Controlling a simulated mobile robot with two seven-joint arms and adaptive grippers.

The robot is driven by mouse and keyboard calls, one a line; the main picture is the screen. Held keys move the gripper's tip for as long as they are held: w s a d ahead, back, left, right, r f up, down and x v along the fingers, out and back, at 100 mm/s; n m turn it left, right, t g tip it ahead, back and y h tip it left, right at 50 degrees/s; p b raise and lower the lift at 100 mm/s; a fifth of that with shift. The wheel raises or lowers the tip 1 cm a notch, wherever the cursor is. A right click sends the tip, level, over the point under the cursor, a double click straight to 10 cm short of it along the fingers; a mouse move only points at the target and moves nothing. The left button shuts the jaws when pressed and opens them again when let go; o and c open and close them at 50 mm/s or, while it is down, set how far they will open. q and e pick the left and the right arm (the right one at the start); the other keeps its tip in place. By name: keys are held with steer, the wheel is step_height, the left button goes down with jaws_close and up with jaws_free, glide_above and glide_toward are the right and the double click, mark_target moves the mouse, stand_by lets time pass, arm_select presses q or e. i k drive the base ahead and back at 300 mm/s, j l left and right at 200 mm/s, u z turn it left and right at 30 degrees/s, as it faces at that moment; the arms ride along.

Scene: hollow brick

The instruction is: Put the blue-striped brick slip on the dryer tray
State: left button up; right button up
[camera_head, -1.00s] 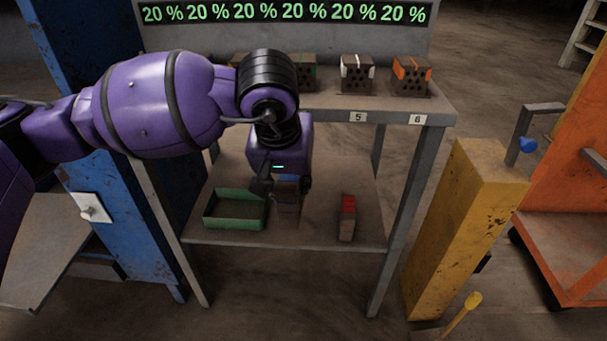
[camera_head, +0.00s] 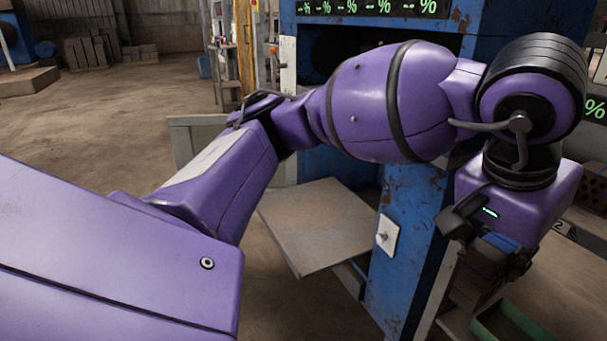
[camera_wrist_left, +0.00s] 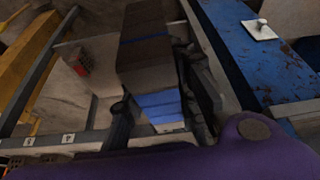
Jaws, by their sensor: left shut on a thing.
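My left gripper (camera_head: 488,250) hangs at the right of the head view, pointing down and shut on a brick slip. In the left wrist view the blue-striped brick slip (camera_wrist_left: 146,52) sits between the fingers of this gripper (camera_wrist_left: 160,105). It is a dark block with a thin blue band and a brighter blue patch near its end. The dryer tray (camera_head: 318,222) is a bare, flat grey plate in front of the blue dryer (camera_head: 415,200), left of the gripper and apart from it. My right gripper is out of view.
A green-rimmed bin (camera_head: 507,322) lies below the gripper. A red-topped slip (camera_wrist_left: 78,62) stands on the lower shelf. The dryer's blue post with a white switch plate (camera_head: 387,234) stands between gripper and tray. Open floor (camera_head: 130,130) lies left.

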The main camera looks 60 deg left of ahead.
mark_target(309, 219)
steer(key=i+j+u, duration=0.25)
steer(key=j+u, duration=0.25)
steer(key=i+j+u, duration=0.15)
steer(key=i+u, duration=0.15)
steer(key=u, duration=0.2)
